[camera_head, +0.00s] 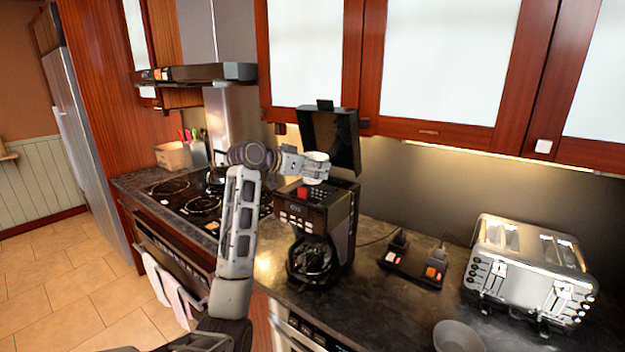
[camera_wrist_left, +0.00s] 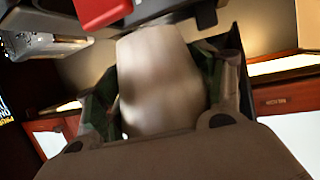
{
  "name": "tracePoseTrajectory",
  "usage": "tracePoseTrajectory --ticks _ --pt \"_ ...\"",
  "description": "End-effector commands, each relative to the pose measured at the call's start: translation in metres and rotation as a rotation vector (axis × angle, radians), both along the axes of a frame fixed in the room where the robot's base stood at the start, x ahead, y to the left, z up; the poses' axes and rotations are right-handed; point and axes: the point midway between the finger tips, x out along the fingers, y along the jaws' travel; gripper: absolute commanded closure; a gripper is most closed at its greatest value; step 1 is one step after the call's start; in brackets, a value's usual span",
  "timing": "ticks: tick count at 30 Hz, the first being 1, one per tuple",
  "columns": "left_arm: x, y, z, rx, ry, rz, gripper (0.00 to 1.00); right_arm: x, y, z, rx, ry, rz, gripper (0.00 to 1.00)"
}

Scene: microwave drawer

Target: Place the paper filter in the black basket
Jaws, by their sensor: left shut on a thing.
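My left gripper (camera_head: 303,165) is shut on the white paper filter (camera_head: 317,168) and holds it above the open top of the black coffee maker (camera_head: 338,215). In the left wrist view the pale filter (camera_wrist_left: 160,85) sits upright between the two fingers. The coffee maker's hinged lid (camera_head: 335,142) stands raised behind the filter. The inside of the black basket is hidden from the head camera by the machine's front and the gripper. A red part (camera_head: 304,192) shows at the machine's upper front; a red part (camera_wrist_left: 100,12) also shows close to the filter in the wrist view. My right gripper is out of view.
A glass carafe (camera_head: 312,260) sits in the machine's lower part. To the right are a black power strip (camera_head: 412,266), a steel toaster (camera_head: 528,268) and a grey bowl-like thing (camera_head: 458,336). Wall cabinets (camera_head: 437,60) hang above the raised lid. A stove (camera_head: 195,195) lies left.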

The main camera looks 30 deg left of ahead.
Motion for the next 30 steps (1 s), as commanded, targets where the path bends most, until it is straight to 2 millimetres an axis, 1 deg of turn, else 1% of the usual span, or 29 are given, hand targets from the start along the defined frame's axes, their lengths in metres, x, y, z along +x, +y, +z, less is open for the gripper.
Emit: tracePoseTrajectory --ticks 5,12,15,30 --pt "0.0 0.0 -0.009 -0.001 0.002 -0.001 0.45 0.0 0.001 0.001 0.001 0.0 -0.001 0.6" --pt "0.0 0.0 -0.031 -0.001 0.001 0.0 0.45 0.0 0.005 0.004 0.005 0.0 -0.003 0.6" --pt "0.0 0.0 -0.036 -0.001 0.001 0.0 0.45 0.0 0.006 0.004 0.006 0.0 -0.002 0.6" --pt "0.0 0.0 -0.041 0.0 0.001 0.0 0.45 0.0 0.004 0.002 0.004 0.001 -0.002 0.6"
